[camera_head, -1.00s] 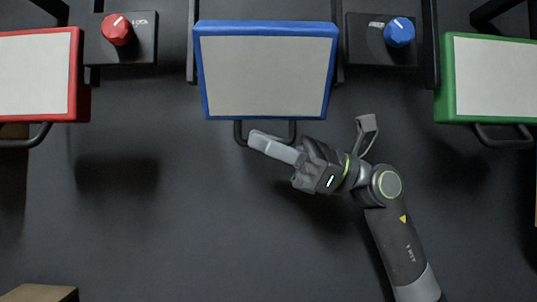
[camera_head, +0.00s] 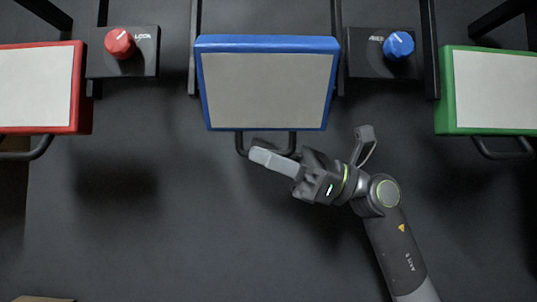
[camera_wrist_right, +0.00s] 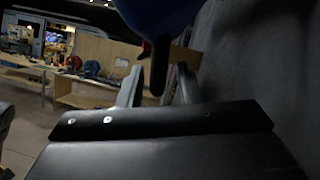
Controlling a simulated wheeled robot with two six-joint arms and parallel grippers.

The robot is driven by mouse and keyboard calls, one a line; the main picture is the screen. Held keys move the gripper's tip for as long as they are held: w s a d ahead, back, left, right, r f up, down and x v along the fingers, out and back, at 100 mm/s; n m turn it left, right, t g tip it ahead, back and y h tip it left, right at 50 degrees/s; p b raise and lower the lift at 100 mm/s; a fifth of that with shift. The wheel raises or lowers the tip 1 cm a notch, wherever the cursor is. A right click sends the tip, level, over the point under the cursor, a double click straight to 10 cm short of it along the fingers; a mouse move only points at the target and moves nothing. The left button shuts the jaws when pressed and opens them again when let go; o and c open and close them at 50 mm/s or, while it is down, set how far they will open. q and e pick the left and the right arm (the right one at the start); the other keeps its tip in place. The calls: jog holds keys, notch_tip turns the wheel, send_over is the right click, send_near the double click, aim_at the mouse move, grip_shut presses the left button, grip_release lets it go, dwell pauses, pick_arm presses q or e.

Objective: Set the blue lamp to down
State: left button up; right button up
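The blue lamp (camera_head: 268,90) is a pale panel in a blue frame at the top middle of the head view. A dark bar handle (camera_head: 240,146) hangs from its lower edge. My right gripper (camera_head: 262,153) is at this handle, just below the lamp. In the right wrist view its two fingers (camera_wrist_right: 158,88) stand apart, with the dark handle (camera_wrist_right: 160,68) between them and the lamp's blue edge (camera_wrist_right: 158,14) above. I cannot tell whether either finger touches the handle. My left gripper is not in view.
A red-framed lamp (camera_head: 38,88) is at left and a green-framed lamp (camera_head: 492,92) at right, each with a handle. A red knob (camera_head: 120,43) and a blue knob (camera_head: 398,45) sit on dark boxes between them.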

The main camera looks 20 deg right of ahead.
jog(key=shift+s+d+f+b, duration=0.1)
jog(key=shift+d+f+b, duration=0.25)
jog(key=shift+d, duration=0.1)
jog(key=b+v, duration=0.6)
jog(key=v, duration=1)
jog(key=shift+d+b, duration=0.25)
jog(key=shift+b, duration=0.15)
